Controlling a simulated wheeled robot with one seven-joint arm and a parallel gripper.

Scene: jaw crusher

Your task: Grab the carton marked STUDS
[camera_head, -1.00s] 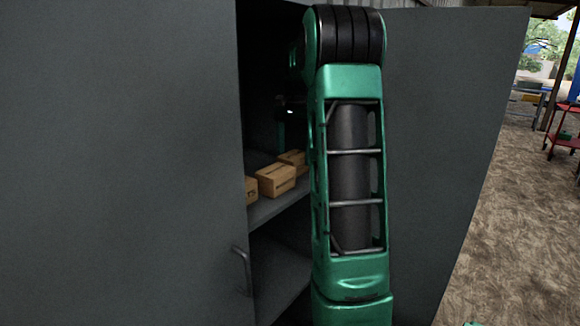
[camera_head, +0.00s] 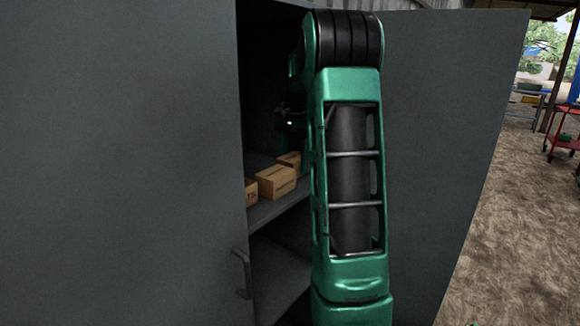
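Several small brown cartons stand on a shelf (camera_head: 280,206) inside the grey cabinet. The middle carton (camera_head: 276,182) shows most fully. Another carton (camera_head: 251,193) is partly cut off by the left door, and a third carton (camera_head: 290,161) sits farther back beside my arm. Their markings are too small to read, so I cannot tell which says STUDS. My green arm reaches into the cabinet opening. A dark part near my gripper (camera_head: 290,118) shows in the shadow above the cartons, apart from them. The fingers cannot be made out.
The left cabinet door (camera_head: 120,160) with its handle (camera_head: 241,273) hides the cabinet's left part. The right door (camera_head: 440,150) stands open beside my arm. A lower shelf (camera_head: 278,270) looks bare where visible. A red cart (camera_head: 565,130) stands far right.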

